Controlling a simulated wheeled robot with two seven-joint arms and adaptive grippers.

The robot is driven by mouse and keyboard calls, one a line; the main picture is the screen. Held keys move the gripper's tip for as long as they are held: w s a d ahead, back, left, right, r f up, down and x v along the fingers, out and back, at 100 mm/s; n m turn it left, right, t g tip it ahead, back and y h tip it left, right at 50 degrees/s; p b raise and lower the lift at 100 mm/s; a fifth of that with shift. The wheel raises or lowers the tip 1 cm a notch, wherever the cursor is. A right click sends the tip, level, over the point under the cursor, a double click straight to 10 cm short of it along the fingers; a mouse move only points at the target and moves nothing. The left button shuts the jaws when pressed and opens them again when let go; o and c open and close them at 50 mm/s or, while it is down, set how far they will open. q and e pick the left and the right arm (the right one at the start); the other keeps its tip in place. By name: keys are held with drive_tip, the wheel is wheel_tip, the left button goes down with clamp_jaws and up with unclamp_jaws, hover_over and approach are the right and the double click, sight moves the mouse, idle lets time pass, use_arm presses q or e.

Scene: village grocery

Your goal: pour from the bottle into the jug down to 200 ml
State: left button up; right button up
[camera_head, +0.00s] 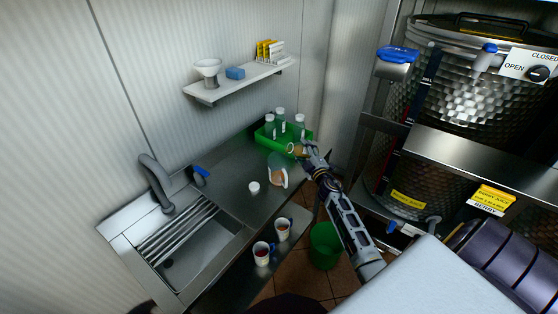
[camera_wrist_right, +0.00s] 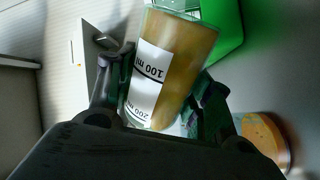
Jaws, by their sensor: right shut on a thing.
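My right gripper (camera_head: 307,153) is shut on a clear bottle (camera_head: 295,150) of amber liquid and holds it above the steel counter, close to the jug. The bottle looks strongly tilted in the head view. In the right wrist view the bottle (camera_wrist_right: 172,68) sits between both fingers, its white label reading 100 ml and 200 ml upside down. The liquid's exact level is hard to read. The clear jug (camera_head: 278,177) stands on the counter with brownish liquid in it; it shows partly in the right wrist view (camera_wrist_right: 265,135). My left gripper is not in view.
A green crate (camera_head: 267,140) with several capped bottles stands behind the jug. A small white cap or cup (camera_head: 254,187) lies left of it. A sink (camera_head: 195,262) is at left, steel tanks (camera_head: 465,100) at right.

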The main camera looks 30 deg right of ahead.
drive_tip(key=shift+r, duration=0.15)
drive_tip(key=shift+a+r+m+p, duration=0.2)
drive_tip(key=shift+a+m+p, duration=0.05)
drive_tip(key=shift+m+p, duration=0.65)
drive_tip(key=shift+w+a+r+m+p, duration=0.15)
drive_tip(key=shift+r+m+p, duration=0.45)
drive_tip(key=shift+p, duration=0.35)
drive_tip(key=shift+a+r+p, duration=0.1)
drive_tip(key=shift+r+p, duration=0.1)
drive_tip(key=shift+p, duration=0.15)
